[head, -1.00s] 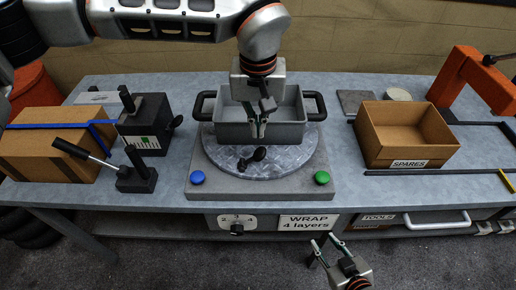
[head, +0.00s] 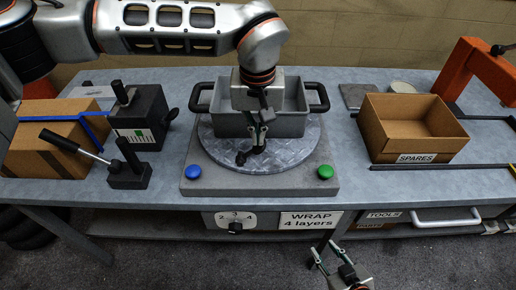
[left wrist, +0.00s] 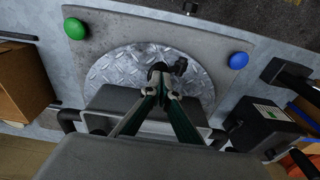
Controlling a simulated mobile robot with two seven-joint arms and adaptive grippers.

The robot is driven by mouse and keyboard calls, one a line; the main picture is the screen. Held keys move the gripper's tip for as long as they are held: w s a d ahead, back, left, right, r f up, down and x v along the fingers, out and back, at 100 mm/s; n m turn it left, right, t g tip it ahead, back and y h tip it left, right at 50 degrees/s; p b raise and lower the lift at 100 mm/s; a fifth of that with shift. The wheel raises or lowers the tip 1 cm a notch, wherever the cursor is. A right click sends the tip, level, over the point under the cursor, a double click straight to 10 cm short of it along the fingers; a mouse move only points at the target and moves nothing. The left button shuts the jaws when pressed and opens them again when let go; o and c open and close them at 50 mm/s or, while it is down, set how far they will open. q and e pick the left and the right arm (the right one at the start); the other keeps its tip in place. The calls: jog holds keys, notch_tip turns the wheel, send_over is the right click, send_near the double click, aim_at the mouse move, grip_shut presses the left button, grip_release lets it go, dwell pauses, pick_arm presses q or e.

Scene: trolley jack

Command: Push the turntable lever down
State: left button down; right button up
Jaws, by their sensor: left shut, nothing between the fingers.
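The turntable lever (head: 241,158) is a small black lever at the front of the round diamond-plate turntable (head: 290,160). It shows as a dark knob in the left wrist view (left wrist: 181,66). My left gripper (head: 257,147) points down over the front of the turntable, shut and empty, with its tips right by the lever and partly hiding it. In the left wrist view my left fingertips (left wrist: 158,72) are beside the knob; I cannot tell whether they touch. My right gripper (head: 326,254) is open and empty, low in front of the table.
A grey two-handled bin (head: 290,125) stands on the turntable behind my left gripper. Blue (head: 193,172) and green (head: 325,172) buttons sit on the base's front corners. A black-handled lever device (head: 128,175) stands left, a SPARES box (head: 412,130) right.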

pick_arm(q)
jog(key=shift+f, duration=0.35)
pick_arm(e)
jog(key=shift+s+f, duration=0.1)
jog(key=shift+f, duration=0.25)
